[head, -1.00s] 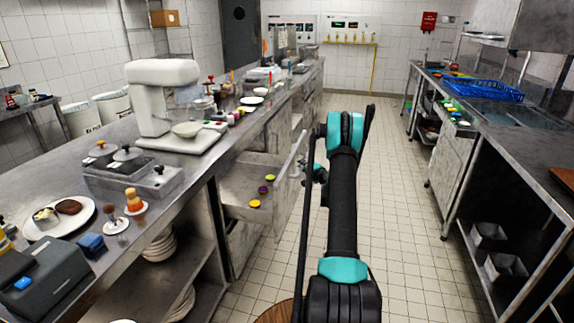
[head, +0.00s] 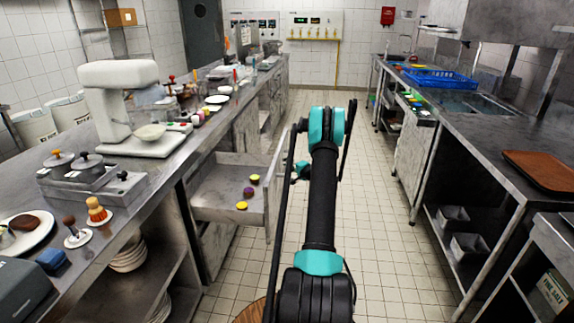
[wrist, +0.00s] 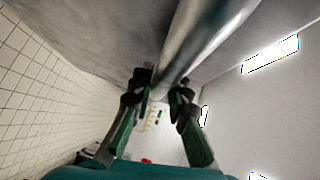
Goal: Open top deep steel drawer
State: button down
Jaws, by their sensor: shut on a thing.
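The top deep steel drawer (head: 215,201) stands pulled out from the left counter in the head view, with its inside showing. Several small yellow and purple round items (head: 249,191) lie on its floor. My gripper (wrist: 161,90) is shut on the drawer's round steel handle bar (wrist: 205,35), which runs between the fingers in the wrist view. In the head view my gripper is at the drawer's front, largely hidden behind my arm. The handle is not clearly visible there.
The left counter (head: 160,172) carries a white mixer (head: 112,100), a steel unit with lidded pots and a plate. An open shelf with stacked plates (head: 128,258) lies below. A tiled aisle (head: 385,250) is free right of my arm. A steel bench with a blue crate (head: 440,79) lines the right.

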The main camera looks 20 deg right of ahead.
jog(key=c, duration=1.4)
grip_release()
jog(key=shift+c, duration=0.2)
jog(key=v, duration=1.2)
jog(key=shift+f, duration=0.1)
